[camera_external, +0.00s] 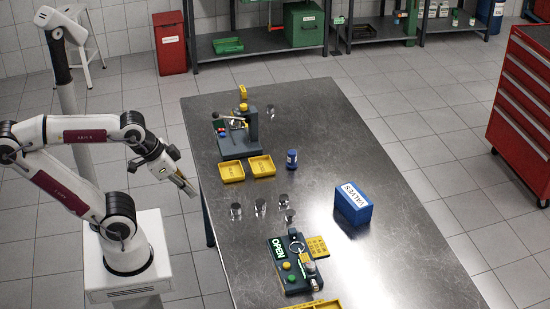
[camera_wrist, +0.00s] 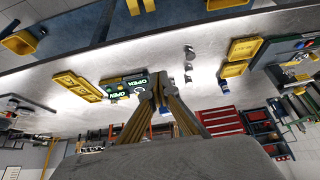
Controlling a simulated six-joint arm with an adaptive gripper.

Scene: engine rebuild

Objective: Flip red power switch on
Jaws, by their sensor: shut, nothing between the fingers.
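My gripper (camera_external: 191,191) is shut and empty. It hangs in the air left of the table, pointing down and to the right, apart from everything. In the wrist view its fingertips (camera_wrist: 159,88) meet at the middle. A dark grey press station (camera_external: 236,146) stands on the far left part of the table. A small panel with red and blue spots (camera_external: 219,124) is on its left side; I cannot tell which spot is a switch. A dark control box with a lit OPEN sign (camera_external: 278,249) lies nearer, with yellow and green buttons. The wrist view also shows this box (camera_wrist: 118,91).
Two yellow trays (camera_external: 262,166) sit in front of the press station. Several metal cylinders (camera_external: 260,207), a small blue bottle (camera_external: 292,159) and a blue VALVES box (camera_external: 353,203) stand on the metal table (camera_external: 330,130). The table's right side is mostly clear.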

